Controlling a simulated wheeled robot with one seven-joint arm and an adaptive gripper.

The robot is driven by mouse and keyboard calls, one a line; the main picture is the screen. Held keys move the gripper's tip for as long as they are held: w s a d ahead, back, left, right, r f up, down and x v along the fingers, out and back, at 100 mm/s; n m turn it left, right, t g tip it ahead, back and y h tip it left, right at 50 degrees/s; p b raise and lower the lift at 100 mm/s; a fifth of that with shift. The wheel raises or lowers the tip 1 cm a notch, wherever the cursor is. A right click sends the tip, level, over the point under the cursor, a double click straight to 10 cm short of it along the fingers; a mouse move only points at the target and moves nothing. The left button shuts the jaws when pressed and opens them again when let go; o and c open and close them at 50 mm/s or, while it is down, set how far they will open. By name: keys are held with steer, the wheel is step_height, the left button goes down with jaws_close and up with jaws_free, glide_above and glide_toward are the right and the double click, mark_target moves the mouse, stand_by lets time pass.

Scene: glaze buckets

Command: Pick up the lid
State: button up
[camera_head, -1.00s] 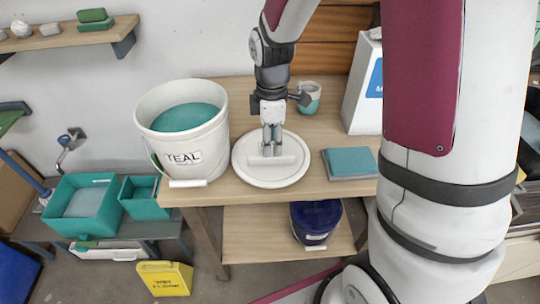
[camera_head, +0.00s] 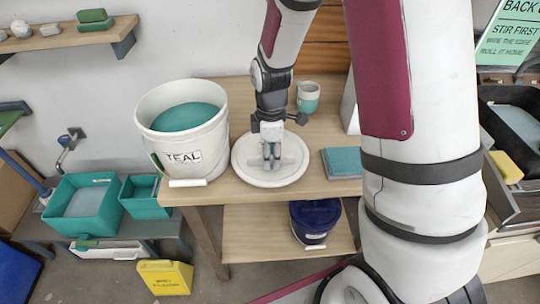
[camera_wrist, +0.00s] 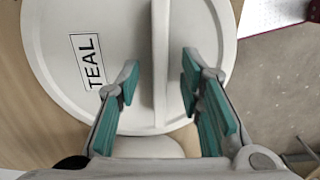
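The lid (camera_head: 246,174) is a white disc lying flat on the wooden table, just right of the white bucket (camera_head: 170,140) labelled TEAL. In the wrist view the lid (camera_wrist: 60,30) shows a TEAL label and a straight raised rib (camera_wrist: 159,60) across its middle. My gripper (camera_head: 271,163) is over the lid. In the wrist view my gripper (camera_wrist: 160,85) is open, with one teal-padded finger on each side of the rib and a gap on both sides. The bucket is open, with teal glaze inside.
A teal-and-white cup (camera_head: 308,97) stands behind my gripper. A teal block or cloth (camera_head: 342,162) lies right of the lid. A dark blue bucket (camera_head: 315,222) is on the lower shelf. Teal bins (camera_head: 84,205) and a yellow container (camera_head: 165,277) are at the lower left.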

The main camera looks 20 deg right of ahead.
steer(key=shift+f, duration=0.2)
stand_by(0.3)
jaws_close()
steer(key=shift+r, duration=0.1)
